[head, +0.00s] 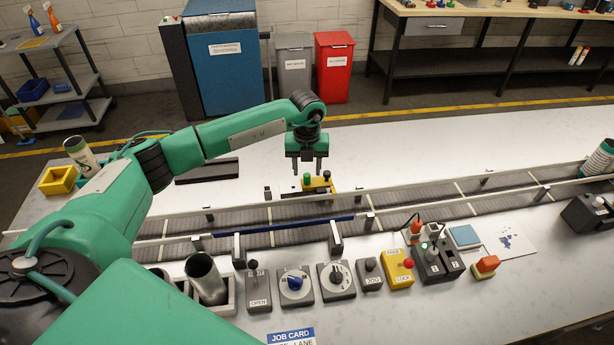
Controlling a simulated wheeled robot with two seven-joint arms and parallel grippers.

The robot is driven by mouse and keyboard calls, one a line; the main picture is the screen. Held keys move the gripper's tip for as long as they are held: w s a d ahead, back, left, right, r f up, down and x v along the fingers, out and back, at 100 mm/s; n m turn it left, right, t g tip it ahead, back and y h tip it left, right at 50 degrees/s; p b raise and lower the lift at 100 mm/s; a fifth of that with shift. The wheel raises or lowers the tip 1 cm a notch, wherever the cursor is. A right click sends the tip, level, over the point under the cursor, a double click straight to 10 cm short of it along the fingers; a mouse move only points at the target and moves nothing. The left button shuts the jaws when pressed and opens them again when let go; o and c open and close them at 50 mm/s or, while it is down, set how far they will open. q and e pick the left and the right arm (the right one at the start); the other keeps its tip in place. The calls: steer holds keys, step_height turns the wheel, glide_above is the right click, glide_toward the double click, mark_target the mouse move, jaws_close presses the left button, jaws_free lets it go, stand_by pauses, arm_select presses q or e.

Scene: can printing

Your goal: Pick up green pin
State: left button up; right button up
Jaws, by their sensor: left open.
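A small green pin (306,179) stands upright on a yellow block (318,188) just behind the conveyor, near the middle of the head view. A red pin (327,175) stands on the same block to its right. My left gripper (307,171) points down with its fingers apart. In the picture the green pin shows between and slightly below the two fingertips. I cannot tell whether the fingers touch it. My right gripper is not in view.
A conveyor (400,203) with side rails runs across the table. In front are a lever box (258,290), dial boxes, a yellow lock box (397,273) and a metal can (206,281). The table behind the conveyor is mostly clear.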

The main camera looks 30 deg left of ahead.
mark_target(307, 174)
arm_select(q)
steer(key=shift+f+p, duration=0.4)
steer(key=shift+f, duration=1.2)
jaws_close()
steer(key=shift+r, duration=0.2)
